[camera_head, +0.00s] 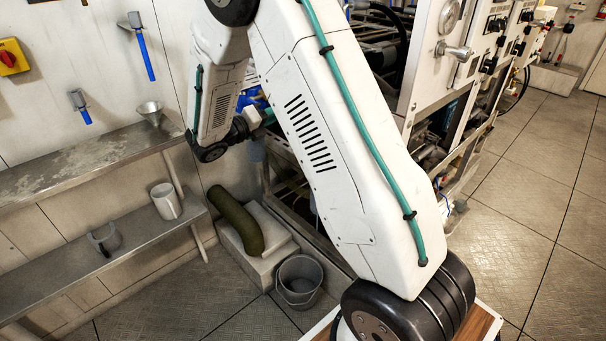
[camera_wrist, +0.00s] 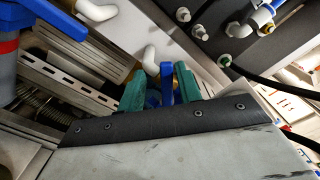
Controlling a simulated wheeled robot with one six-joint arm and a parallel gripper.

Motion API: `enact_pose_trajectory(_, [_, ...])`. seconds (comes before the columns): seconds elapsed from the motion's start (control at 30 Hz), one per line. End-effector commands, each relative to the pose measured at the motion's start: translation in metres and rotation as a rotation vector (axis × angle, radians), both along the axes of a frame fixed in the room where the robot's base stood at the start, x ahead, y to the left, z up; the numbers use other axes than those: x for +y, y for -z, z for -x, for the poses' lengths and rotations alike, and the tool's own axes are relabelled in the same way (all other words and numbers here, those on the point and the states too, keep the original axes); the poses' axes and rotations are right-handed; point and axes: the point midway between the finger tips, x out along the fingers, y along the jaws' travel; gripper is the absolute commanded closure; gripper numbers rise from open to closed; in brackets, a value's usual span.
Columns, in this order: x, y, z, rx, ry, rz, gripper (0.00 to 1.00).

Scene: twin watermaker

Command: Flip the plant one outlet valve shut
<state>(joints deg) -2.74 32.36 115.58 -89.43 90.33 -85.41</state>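In the wrist view my gripper (camera_wrist: 160,92) shows its two green fingertips, a short way apart. A blue upright piece (camera_wrist: 167,82), which looks like a valve handle, stands between them, with more blue low in the gap. I cannot tell whether the fingers press on it. A white pipe elbow (camera_wrist: 151,58) is just beyond. Another blue lever (camera_wrist: 58,18) with a grey and red body is at the upper left. In the head view, blue parts (camera_head: 250,100) show beside my wrist; my arm hides most of that spot, and no label for plant one is readable.
A dark block with white fittings and a blue-banded pipe (camera_wrist: 262,18) is at the upper right of the wrist view. In the head view, metal shelves (camera_head: 90,165) line the left wall. A grey bucket (camera_head: 299,281) stands on the floor. Open floor (camera_head: 555,190) lies right.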

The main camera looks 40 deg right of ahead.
Motion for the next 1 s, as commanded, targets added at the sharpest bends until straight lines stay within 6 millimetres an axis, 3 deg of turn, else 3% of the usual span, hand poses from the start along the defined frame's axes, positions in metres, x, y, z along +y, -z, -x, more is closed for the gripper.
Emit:
enact_pose_trajectory(0.27, [0.055, 0.001, 0.003, -0.011, 0.001, -0.004, 0.65])
enact_pose_trajectory(0.47, [0.051, 0.016, 0.038, -0.281, 0.123, -0.126, 0.65])
enact_pose_trajectory(0.67, [0.053, 0.018, 0.078, -0.511, 0.280, -0.225, 0.65])
enact_pose_trajectory(1.0, [0.066, 0.007, 0.145, -0.876, 0.574, -0.344, 0.65])
